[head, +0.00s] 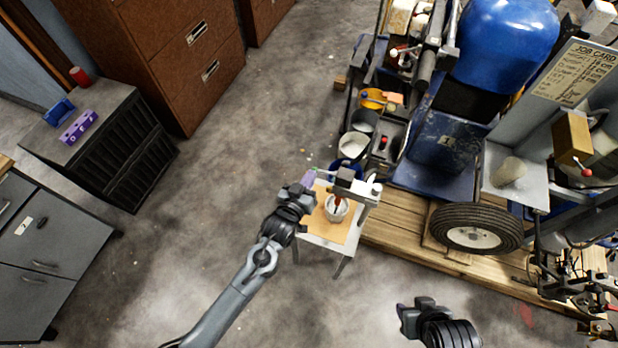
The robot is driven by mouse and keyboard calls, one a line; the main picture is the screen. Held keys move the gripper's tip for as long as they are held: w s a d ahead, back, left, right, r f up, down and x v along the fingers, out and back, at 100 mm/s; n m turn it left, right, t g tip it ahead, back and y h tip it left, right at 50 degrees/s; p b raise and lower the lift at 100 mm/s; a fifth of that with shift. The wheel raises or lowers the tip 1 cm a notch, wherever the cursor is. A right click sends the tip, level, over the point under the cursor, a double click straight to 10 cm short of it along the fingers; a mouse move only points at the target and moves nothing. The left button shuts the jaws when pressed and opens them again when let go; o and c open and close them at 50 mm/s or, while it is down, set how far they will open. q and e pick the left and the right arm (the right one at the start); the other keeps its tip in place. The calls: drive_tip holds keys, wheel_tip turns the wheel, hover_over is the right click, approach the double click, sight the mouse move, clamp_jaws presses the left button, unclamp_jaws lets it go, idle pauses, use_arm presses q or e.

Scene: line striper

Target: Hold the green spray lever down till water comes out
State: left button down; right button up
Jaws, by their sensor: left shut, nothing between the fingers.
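A small green tip, which looks like the spray lever (315,170), shows at the left end of a thin bar from the grey and black spray head (347,180). The spray head sits over a small stand. My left gripper (308,181) is shut and empty, right beside the green tip. I cannot tell whether it touches the lever. A white cup (338,208) with something reddish-brown in it stands below the spray head. No water shows. My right gripper (404,311) is low in the picture, away from the stand; its jaws are unclear.
The small stand has a tan board (326,232) on top. A wooden pallet (400,241) with the blue striper machine (447,140), buckets and a black wheel (475,228) lies to the right. Cabinets (110,150) stand at the left. The floor between is clear.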

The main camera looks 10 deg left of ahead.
use_arm(q)
drive_tip(key=r+p+v, duration=0.2)
drive_tip(key=p+v, duration=0.2)
drive_tip(key=v, duration=0.9)
drive_tip(key=shift+w+d+r+p, duration=0.25)
drive_tip(key=shift+w+r+p, duration=0.05)
drive_tip(key=shift+p, duration=0.05)
